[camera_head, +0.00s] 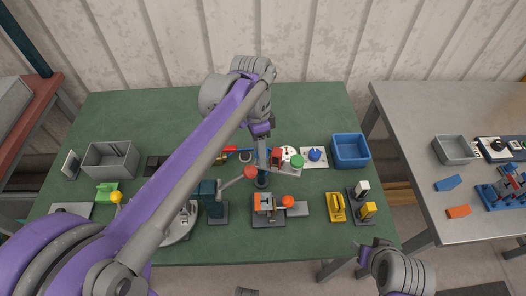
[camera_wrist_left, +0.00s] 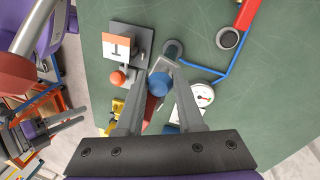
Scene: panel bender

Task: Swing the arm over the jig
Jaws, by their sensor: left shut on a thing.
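My left gripper (camera_head: 262,164) points down over the middle of the green table. In the left wrist view its fingers (camera_wrist_left: 160,82) close around a blue round knob (camera_wrist_left: 160,84). A grey round post (camera_wrist_left: 173,48) stands beside the knob; whether they are joined is unclear. In the head view the gripper hides the knob, and the post's dark foot (camera_head: 262,182) shows below it. A jig-like fixture with an orange and grey block (camera_head: 266,203) and an orange ball (camera_head: 288,200) stands just nearer. Part of my right gripper (camera_head: 366,256) shows at lower right, its jaws unclear.
A red-ball lever (camera_head: 250,171) on a dark teal stand (camera_head: 211,200) is close left of the gripper. A green-topped item (camera_head: 297,161) and a blue bin (camera_head: 350,151) are to the right. A grey bin (camera_head: 96,157) stands left. The table's back is mostly clear.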

